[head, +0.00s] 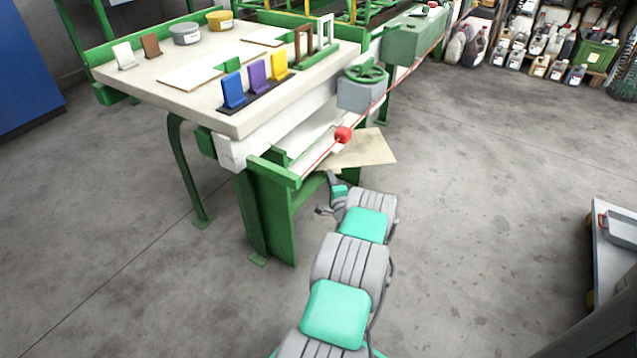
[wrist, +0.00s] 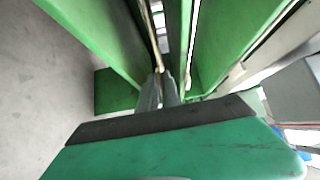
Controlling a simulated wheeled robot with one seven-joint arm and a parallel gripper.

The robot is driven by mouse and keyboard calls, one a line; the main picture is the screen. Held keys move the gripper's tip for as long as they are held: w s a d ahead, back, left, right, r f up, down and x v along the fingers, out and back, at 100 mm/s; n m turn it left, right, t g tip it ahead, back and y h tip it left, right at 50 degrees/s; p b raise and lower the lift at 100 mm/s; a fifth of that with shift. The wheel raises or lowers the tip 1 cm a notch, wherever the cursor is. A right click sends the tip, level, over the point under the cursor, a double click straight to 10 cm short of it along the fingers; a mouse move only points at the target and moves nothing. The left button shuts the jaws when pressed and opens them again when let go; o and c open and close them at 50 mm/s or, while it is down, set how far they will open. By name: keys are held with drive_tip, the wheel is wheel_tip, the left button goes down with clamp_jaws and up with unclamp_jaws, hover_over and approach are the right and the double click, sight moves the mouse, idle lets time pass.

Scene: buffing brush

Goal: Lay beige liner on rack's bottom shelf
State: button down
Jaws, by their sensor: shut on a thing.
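The beige liner (head: 368,149) is a thin flat sheet. In the head view it sticks out beside the end of the green-framed bench, just beyond my gripper (head: 333,178). In the wrist view my gripper (wrist: 160,88) is shut on the thin edge of the liner (wrist: 154,38), which is seen nearly edge-on between green panels. The far part of the liner is hidden in the wrist view. I cannot clearly make out the rack's bottom shelf; a pale surface (head: 312,128) shows under the bench top, partly hidden by the frame.
The bench top (head: 150,82) holds blue, purple and yellow upright pieces and round tins. A red knob (head: 343,135) on a red line and a grey box with a green handwheel (head: 362,88) are close to my gripper. Open floor (head: 480,200) lies to the right.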

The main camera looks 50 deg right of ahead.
drive_tip(key=w+a, duration=0.1)
drive_tip(key=a+f, duration=0.1)
drive_tip(key=w+a+b, duration=0.1)
drive_tip(key=shift+w+a+f, duration=0.15)
drive_tip(key=shift+w+f, duration=0.1)
drive_tip(key=shift+w, duration=0.05)
drive_tip(key=shift+f, duration=0.1)
drive_tip(key=shift+f+b, duration=0.35)
drive_tip(key=shift+b, duration=0.2)
drive_tip(key=shift+f, duration=0.25)
drive_tip(key=c, duration=1.6)
unclamp_jaws()
drive_tip(key=shift+o, duration=0.2)
drive_tip(key=shift+r, duration=0.1)
